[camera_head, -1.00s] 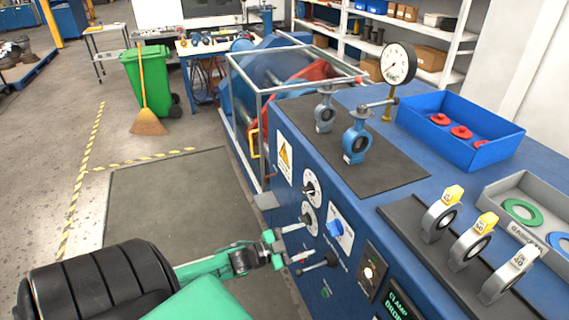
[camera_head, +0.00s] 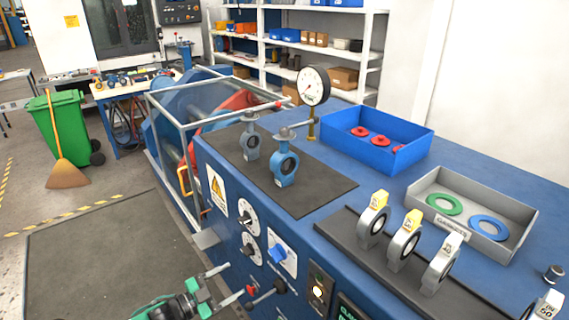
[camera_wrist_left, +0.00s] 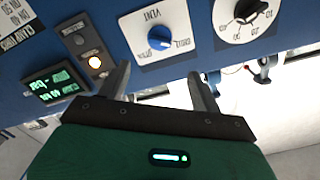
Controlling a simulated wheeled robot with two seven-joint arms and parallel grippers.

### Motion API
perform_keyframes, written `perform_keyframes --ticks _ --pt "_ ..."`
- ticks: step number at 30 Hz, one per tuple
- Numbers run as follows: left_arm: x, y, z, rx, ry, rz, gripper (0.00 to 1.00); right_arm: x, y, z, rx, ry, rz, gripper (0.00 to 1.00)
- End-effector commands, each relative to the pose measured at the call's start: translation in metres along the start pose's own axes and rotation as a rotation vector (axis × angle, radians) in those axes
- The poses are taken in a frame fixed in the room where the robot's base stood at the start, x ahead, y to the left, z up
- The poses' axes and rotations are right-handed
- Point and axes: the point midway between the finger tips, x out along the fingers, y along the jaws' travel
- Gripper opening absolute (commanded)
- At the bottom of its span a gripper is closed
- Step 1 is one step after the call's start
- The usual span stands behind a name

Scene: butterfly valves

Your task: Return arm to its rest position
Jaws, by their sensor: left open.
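My left gripper (camera_head: 234,282) reaches in from the bottom of the head view, in front of the blue bench's control panel. Its two fingers are apart with nothing between them. In the left wrist view the spread fingers (camera_wrist_left: 158,80) also show empty, below the blue knob (camera_wrist_left: 159,38) and a lit button (camera_wrist_left: 95,62). In the head view the blue knob (camera_head: 278,253) and two round dials (camera_head: 249,217) are above and right of the gripper. A lever with a dark ball end (camera_head: 279,287) is just right of the fingers. My right gripper is not in view.
The blue bench (camera_head: 345,190) carries blue butterfly valves (camera_head: 286,168), a gauge (camera_head: 314,86), a blue bin (camera_head: 425,140) and a grey tray (camera_head: 525,225) with rings. Grey valves (camera_head: 404,245) stand on a dark mat. A metal cage (camera_head: 155,130) stands behind.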

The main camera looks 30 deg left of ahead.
Motion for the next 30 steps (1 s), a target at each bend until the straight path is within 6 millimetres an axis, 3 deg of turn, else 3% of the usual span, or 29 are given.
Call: perform_keyframes --ticks 5,8,11,14,18,21,25,30 --pt "0.0 0.001 0.003 -0.002 -0.006 -0.002 0.65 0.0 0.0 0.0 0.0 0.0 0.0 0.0" --pt "-0.005 0.005 0.024 -0.018 -0.055 -0.018 0.65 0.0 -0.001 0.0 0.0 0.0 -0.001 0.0" --pt "-0.017 0.02 0.071 -0.056 -0.168 -0.049 0.65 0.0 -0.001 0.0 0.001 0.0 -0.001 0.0" --pt "-0.038 0.049 0.133 -0.111 -0.328 -0.08 0.65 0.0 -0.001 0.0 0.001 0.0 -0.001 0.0" --pt "-0.079 0.109 0.214 -0.2 -0.567 -0.097 0.65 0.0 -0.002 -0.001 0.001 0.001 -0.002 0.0" --pt "-0.111 0.164 0.26 -0.263 -0.731 -0.087 0.65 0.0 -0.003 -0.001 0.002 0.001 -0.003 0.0" --pt "-0.154 0.244 0.301 -0.342 -0.935 -0.049 0.65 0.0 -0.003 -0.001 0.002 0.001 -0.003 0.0" --pt "-0.213 0.357 0.326 -0.436 -1.185 0.041 0.65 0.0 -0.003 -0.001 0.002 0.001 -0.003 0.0"
